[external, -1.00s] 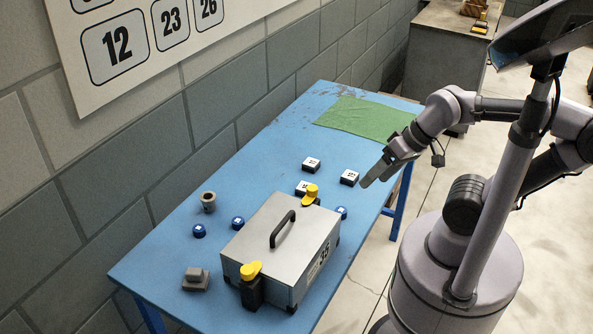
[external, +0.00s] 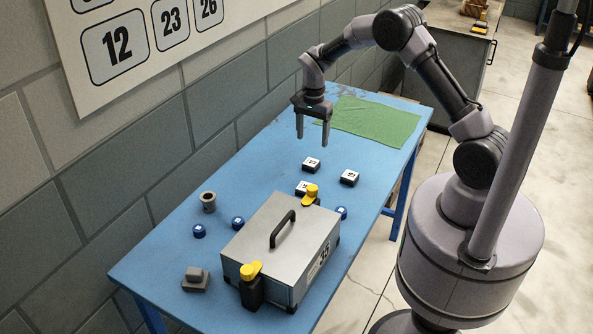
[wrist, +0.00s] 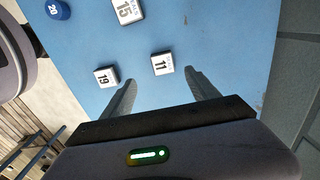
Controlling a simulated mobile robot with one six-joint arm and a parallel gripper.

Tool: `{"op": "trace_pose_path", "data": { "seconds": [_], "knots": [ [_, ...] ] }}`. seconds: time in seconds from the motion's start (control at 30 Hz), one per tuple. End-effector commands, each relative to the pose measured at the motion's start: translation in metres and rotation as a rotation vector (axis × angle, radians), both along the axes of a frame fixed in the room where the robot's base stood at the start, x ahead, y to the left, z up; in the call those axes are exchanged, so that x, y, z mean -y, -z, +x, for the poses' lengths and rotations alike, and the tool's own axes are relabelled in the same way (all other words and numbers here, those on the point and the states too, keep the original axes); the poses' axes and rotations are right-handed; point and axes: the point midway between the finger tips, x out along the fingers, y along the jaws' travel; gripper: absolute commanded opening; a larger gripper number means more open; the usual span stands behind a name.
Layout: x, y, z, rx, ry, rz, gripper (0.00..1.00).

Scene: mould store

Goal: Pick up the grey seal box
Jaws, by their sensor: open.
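Three small boxes with white numbered tops and dark sides sit on the blue table (external: 190,262). The box marked 11 (wrist: 161,64) is nearest my gripper; it also shows in the external view (external: 311,164). The box marked 19 (wrist: 106,76) is to its right in the external view (external: 349,177). The box marked 15 (wrist: 127,11) stands by the big case in the external view (external: 302,188). I cannot tell which one is the grey seal box. My gripper (external: 312,143) points down, open and empty, above the table beside the box marked 11.
A large metal case (external: 275,235) with a black handle and yellow latches fills the near table. Several blue caps (external: 199,230), a grey cylinder (external: 208,202) and a grey block (external: 195,279) lie around it. A green cloth (external: 370,121) covers the far end. The wall runs along the left.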

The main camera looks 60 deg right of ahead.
Motion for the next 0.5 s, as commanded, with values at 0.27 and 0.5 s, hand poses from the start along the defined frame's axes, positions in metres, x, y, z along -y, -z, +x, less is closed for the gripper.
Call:
{"op": "trace_pose_path", "data": {
  "seconds": [0.27,0.5],
  "knots": [
    [0.0,0.052,0.0,0.0,-0.002,0.0,0.69],
    [0.006,0.091,0.005,0.0,-0.001,0.001,0.69]
  ]
}}
